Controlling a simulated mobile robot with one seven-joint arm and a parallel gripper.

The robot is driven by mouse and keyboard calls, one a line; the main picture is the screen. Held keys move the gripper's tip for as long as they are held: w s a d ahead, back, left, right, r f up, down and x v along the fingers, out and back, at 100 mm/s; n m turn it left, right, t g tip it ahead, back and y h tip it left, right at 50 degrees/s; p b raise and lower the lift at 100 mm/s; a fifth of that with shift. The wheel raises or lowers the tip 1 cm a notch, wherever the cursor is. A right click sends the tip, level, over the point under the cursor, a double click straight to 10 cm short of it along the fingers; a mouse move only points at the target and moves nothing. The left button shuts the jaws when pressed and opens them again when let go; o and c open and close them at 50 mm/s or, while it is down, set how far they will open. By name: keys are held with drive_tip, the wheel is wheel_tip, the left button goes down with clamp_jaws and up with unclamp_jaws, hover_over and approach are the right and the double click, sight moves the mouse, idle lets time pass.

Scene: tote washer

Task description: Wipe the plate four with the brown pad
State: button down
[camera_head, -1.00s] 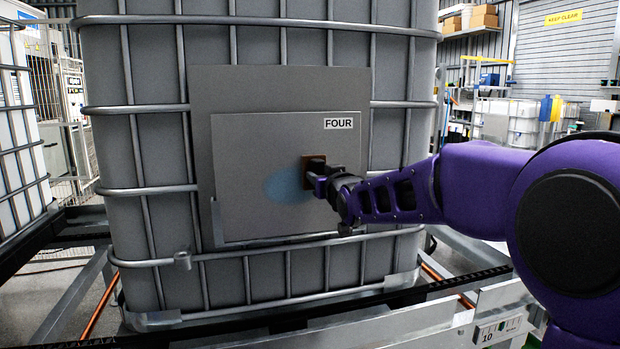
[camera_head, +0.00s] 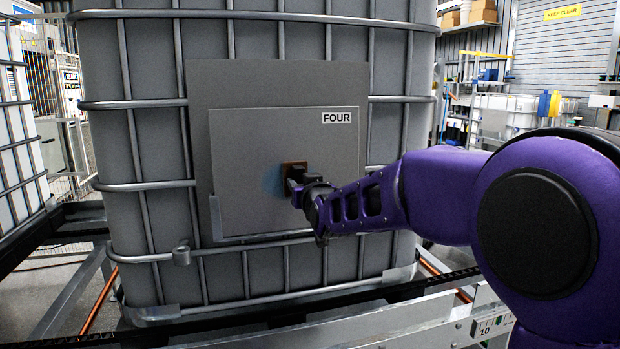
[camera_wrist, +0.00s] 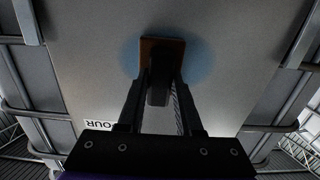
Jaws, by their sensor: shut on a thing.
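The plate four (camera_head: 245,140) is a grey panel with a white label reading FOUR at its top right, fixed to the front of a caged grey tank. A faint blue patch (camera_head: 274,183) marks the plate around the pad, and it shows on both sides of the pad in the wrist view (camera_wrist: 198,65). The brown pad (camera_head: 287,167) lies against the plate, or very close to it, right of the middle. My gripper (camera_head: 296,185) is shut on the pad's dark handle; the wrist view shows the fingers around the handle (camera_wrist: 159,92), with the brown pad (camera_wrist: 150,46) beyond.
A larger grey backing board (camera_head: 220,80) surrounds the plate. Metal cage bars (camera_head: 140,187) cross the tank (camera_head: 150,130) on both sides. A conveyor frame with dark rails (camera_head: 415,292) runs below. Another caged tank (camera_head: 15,130) stands at the left.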

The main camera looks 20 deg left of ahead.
drive_tip(key=shift+s+a+f, duration=0.3)
drive_tip(key=shift+a, duration=0.2)
drive_tip(key=shift+s, duration=0.1)
drive_tip(key=v, duration=0.6)
drive_tip(key=shift+s+d, duration=0.25)
drive_tip(key=shift+s, duration=0.1)
drive_tip(key=shift+d, duration=0.1)
drive_tip(key=w+d+f+m+h+p, duration=0.1)
drive_tip(key=d+f+m+h+p, duration=0.1)
drive_tip(key=d, duration=0.9)
drive_tip(key=w+d+f+m+t+h+p, duration=0.1)
drive_tip(key=d+f+h, duration=0.3)
drive_tip(key=d, duration=0.7)
drive_tip(key=w+d+f+m+t+h+p, duration=0.1)
drive_tip(key=d+f+m+h+p, duration=0.1)
drive_tip(key=d+f, duration=0.5)
drive_tip(key=d+m+p, duration=0.1)
drive_tip(key=d+p, duration=0.1)
drive_tip(key=d, duration=0.2)
drive_tip(key=shift+w+d+h, duration=0.15)
drive_tip(key=shift+w+h, duration=0.25)
